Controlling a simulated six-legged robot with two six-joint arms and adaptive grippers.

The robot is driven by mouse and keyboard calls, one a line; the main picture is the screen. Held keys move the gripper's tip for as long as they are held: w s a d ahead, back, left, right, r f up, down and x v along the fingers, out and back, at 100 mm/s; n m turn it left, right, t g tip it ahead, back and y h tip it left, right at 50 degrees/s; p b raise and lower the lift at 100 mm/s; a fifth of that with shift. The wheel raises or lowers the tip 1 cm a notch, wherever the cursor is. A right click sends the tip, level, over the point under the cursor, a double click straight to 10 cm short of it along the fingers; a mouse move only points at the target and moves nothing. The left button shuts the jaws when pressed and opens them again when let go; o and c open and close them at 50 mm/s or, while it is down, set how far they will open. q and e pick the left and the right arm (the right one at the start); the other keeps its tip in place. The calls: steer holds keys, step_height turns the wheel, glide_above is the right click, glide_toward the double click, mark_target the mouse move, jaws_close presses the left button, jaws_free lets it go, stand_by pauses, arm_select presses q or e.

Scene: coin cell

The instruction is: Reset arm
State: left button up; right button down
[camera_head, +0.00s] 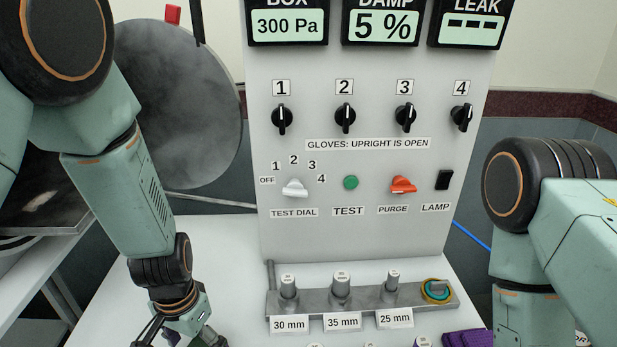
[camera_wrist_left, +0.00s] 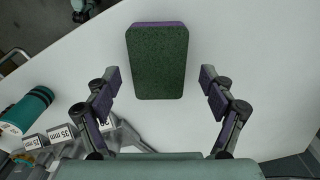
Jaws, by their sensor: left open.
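My left gripper (camera_head: 185,338) hangs over the table at the bottom left of the head view, cut off by the frame edge. In the left wrist view its two fingers (camera_wrist_left: 160,78) are spread apart with nothing held between them. A block with a dark green face and a purple edge (camera_wrist_left: 158,62) lies on the white table beyond and between the fingertips; the fingers appear clear of it. My right arm (camera_head: 560,220) shows at the right of the head view. Its gripper is out of the picture.
A grey panel (camera_head: 365,235) with displays, knobs and switches stands behind the table (camera_head: 235,285). A metal rack (camera_head: 310,298) marked 30, 35 and 25 mm stands before it. A purple item (camera_head: 468,338) lies at lower right. A teal cylinder (camera_wrist_left: 28,110) shows left in the wrist view.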

arm_select(q)
steer(key=shift+s+r, duration=0.15)
steer(key=shift+r, duration=0.1)
steer(key=shift+f, duration=0.1)
